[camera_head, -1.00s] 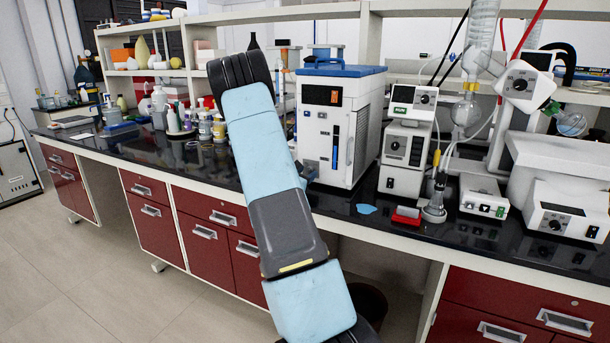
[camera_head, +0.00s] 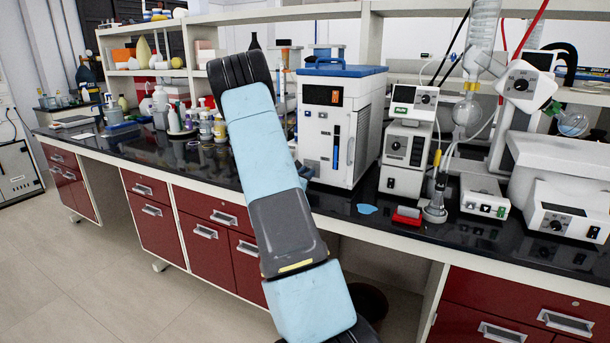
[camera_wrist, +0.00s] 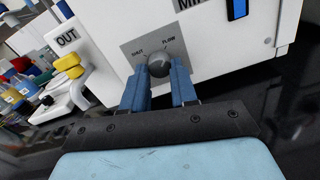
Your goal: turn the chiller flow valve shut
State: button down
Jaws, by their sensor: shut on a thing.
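The chiller (camera_head: 331,125) is a white box with a blue top on the black bench, and my arm hides part of its left side. In the wrist view its white front (camera_wrist: 215,45) carries a grey plate marked SHUT and FLOW. The flow valve (camera_wrist: 159,62) is a round grey knob on that plate. My gripper (camera_wrist: 164,73) has its two blue fingers shut on the knob, one on each side. I cannot tell exactly which way the knob points. In the head view a little blue of my gripper (camera_head: 305,171) shows beside my arm.
A yellow-capped outlet fitting (camera_wrist: 66,64) with a pale hose, under an OUT label, is left of the valve. Bottles (camera_head: 205,124) stand left on the bench. A white pump unit (camera_head: 402,158), a flask (camera_head: 434,210) and a blue patch (camera_head: 367,209) are to the right.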

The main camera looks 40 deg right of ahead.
jog(key=shift+d, duration=0.1)
jog(key=shift+n, duration=0.4)
jog(key=shift+d+n, duration=0.1)
jog(key=shift+n, duration=0.9)
jog(key=n, duration=1.1)
jog(key=shift+s, duration=0.1)
jog(key=shift+n+t, duration=0.4)
jog(key=shift+n, duration=1.9)
